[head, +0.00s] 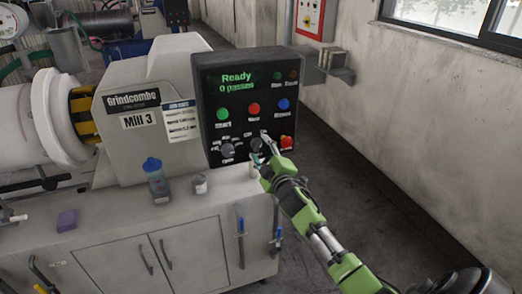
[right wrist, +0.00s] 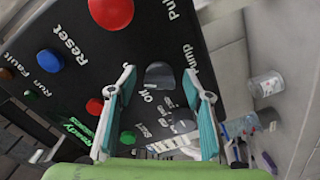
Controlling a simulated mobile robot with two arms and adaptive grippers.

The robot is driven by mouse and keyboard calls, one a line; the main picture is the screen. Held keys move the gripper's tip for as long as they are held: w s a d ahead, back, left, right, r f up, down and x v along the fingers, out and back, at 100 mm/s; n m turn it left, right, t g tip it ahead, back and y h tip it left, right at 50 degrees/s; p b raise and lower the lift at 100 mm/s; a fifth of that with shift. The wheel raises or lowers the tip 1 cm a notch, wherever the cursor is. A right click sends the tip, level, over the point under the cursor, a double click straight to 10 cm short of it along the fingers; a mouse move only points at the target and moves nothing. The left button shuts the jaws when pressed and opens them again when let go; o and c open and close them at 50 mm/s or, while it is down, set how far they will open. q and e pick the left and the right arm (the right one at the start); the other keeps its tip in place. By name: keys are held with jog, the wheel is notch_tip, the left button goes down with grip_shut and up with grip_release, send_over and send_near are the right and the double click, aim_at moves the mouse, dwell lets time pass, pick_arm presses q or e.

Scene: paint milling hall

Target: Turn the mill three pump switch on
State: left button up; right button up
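The mill 3 control panel (head: 248,80) is black, with a green screen reading "Ready". The pump switch (head: 256,145) is a dark round knob in its bottom row, partly behind my right gripper (head: 264,160). In the right wrist view the pump switch (right wrist: 160,75) lies ahead, between the open fingers of my right gripper (right wrist: 164,112). "Off" and "Pump" labels show around it. The fingers have teal pads and hold nothing. Contact with the knob and its exact setting I cannot tell. My left gripper is not in view.
A red pull button (head: 286,141) sits right of the switch, and another grey knob (head: 228,150) left. Start, stop and reset buttons are above. A blue-capped bottle (head: 157,188), small jar (head: 200,184) and purple block (head: 67,220) stand on the cabinet top. The floor at right is clear.

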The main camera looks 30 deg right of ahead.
jog(key=v, duration=1.2)
dwell(0.5)
jog(key=s+a+f+m+g+y, duration=0.1)
jog(key=s+f+g, duration=0.1)
jog(key=f, duration=1)
jog(key=s+a+f+m+g, duration=0.1)
jog(key=s+f+g, duration=0.15)
jog(key=f, duration=1.05)
jog(key=s+a+f+m+g+y, duration=0.15)
jog(key=s+f, duration=0.25)
jog(key=f, duration=0.4)
jog(key=s+a+f+g, duration=0.2)
jog(key=s+f, duration=0.3)
jog(key=f, duration=0.3)
jog(key=s+a+f+m+g, duration=0.1)
jog(key=s+a+f+g, duration=0.1)
jog(key=s+f, duration=0.5)
jog(key=s+a+f+m+g+y, duration=0.1)
jog(key=s+a+f+g, duration=0.2)
jog(key=s, duration=1.4)
jog(key=s+a+f+m+g+y+b, duration=0.1)
jog(key=s+a+f+g, duration=0.2)
jog(key=s+f, duration=0.9)
jog(key=a, duration=0.3)
jog(key=shift+a, duration=0.2)
